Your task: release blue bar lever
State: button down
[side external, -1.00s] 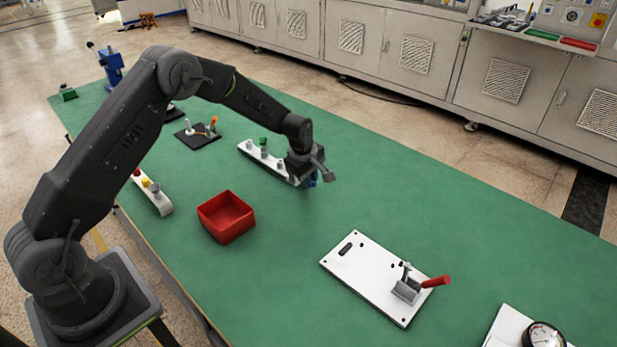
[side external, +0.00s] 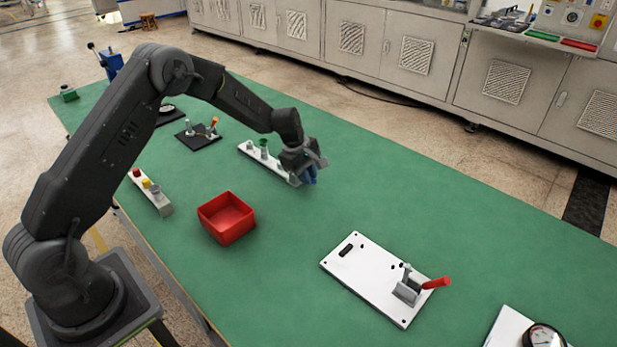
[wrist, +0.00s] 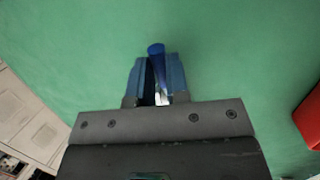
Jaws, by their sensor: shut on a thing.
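The blue bar lever (wrist: 156,50) shows in the wrist view as a blue rod end standing between my two blue fingers. My gripper (wrist: 157,75) is shut on it; a bright metallic bit shows lower down between the fingers. In the side view my gripper (side external: 309,176) is low over the right end of a white strip-shaped base (side external: 250,151). The lever cannot be told apart from my blue fingers there, and its foot is hidden by my wrist.
A green knob (side external: 264,143) stands on the white base. A red bin (side external: 227,218) is nearer my base. A white plate with a red-handled clamp (side external: 436,283) lies to the front right. The green table between the gripper and that plate is clear.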

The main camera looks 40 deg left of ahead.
jog(key=h, duration=0.1)
jog(key=a+r+h, duration=0.1)
jog(key=h, duration=0.1)
jog(key=shift+a+r+h, duration=0.2)
jog(key=shift+h, duration=0.1)
jog(key=shift+a+r+n+h, duration=0.25)
jog(key=shift+a+h, duration=0.2)
jog(key=shift+h, duration=0.5)
jog(key=shift+a+r+n+h, duration=0.15)
jog(key=shift+a+r+h, duration=0.2)
jog(key=shift+h, duration=0.6)
jog(key=c, duration=1.1)
grip_release()
jog(key=shift+f, duration=0.1)
jog(key=v, duration=1.4)
jog(key=shift+s+f, duration=0.15)
jog(key=shift+f, duration=0.05)
